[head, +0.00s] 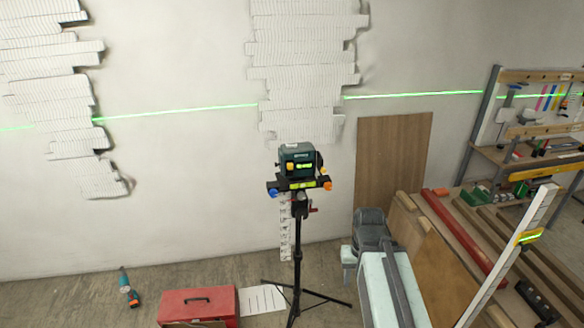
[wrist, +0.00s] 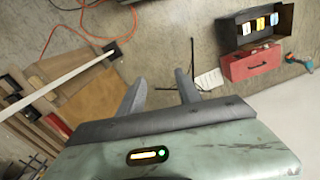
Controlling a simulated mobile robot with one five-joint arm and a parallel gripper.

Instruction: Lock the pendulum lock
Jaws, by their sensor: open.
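The laser level (head: 297,160) stands on a black tripod (head: 297,250) in the middle of the head view, in front of the wall. It has a dark teal body with orange and blue knobs and a lit yellow-green vial. A separate pendulum lock cannot be made out at this size. The laser level does not show in the wrist view. My gripper (wrist: 160,77) is open and empty in the wrist view, its two grey fingers spread above the floor. In the head view my arm is at the lower right of the tripod, apart from the laser level.
A red toolbox (head: 198,306) and paper sheet (head: 262,299) lie on the floor by the tripod. A drill (head: 129,289) is at left. Boards (head: 435,250) and a workbench (head: 500,155) crowd the right.

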